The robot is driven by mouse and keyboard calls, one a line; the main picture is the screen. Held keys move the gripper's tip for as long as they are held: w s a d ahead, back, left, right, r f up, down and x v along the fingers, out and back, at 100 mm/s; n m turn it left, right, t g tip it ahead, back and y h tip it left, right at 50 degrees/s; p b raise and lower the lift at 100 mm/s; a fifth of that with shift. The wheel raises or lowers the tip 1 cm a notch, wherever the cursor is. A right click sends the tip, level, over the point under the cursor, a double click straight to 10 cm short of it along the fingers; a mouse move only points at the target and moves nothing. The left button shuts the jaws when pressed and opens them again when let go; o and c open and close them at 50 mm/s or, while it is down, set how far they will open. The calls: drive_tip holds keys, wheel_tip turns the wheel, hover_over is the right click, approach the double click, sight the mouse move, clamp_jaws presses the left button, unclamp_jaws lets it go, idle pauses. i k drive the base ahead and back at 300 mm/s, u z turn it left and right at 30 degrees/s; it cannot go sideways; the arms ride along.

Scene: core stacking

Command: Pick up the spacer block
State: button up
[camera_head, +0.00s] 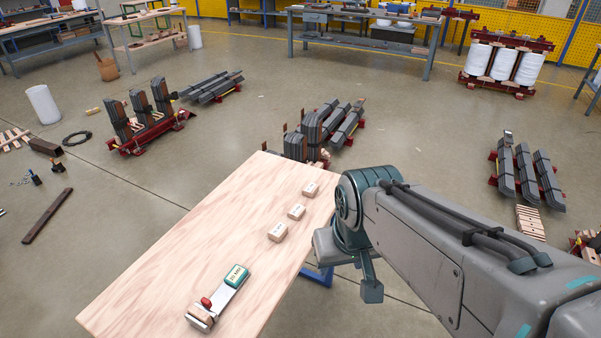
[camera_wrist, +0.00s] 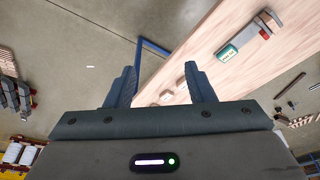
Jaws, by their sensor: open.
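Three small pale wooden blocks, likely the spacer blocks, lie in a slanting row near the table's right edge in the head view: a far one (camera_head: 311,189), a middle one (camera_head: 296,211) and a near one (camera_head: 278,232). Each has small dark marks on top, too small to read. In the wrist view a block (camera_wrist: 180,84) and another (camera_wrist: 166,96) show between the fingers, partly hidden by the right finger. My gripper (camera_wrist: 160,68) is open and empty. In the head view it hangs beyond the table's right edge, apart from the blocks.
The wooden table (camera_head: 190,240) is mostly bare. At its near end lies a metal holder (camera_head: 229,295) with a green labelled block (camera_head: 236,276), a red knob (camera_head: 206,302) and a wooden piece. Core stacks (camera_head: 305,137) stand on the floor beyond the table's far end.

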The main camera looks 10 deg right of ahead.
sight(297, 212)
drive_tip(key=z, duration=0.5)
drive_tip(key=k, duration=0.55)
drive_tip(key=z, duration=0.75)
drive_tip(key=i, duration=1.55)
drive_tip(key=u, duration=1.3)
drive_tip(key=i, duration=0.5)
drive_tip(key=u, duration=0.5)
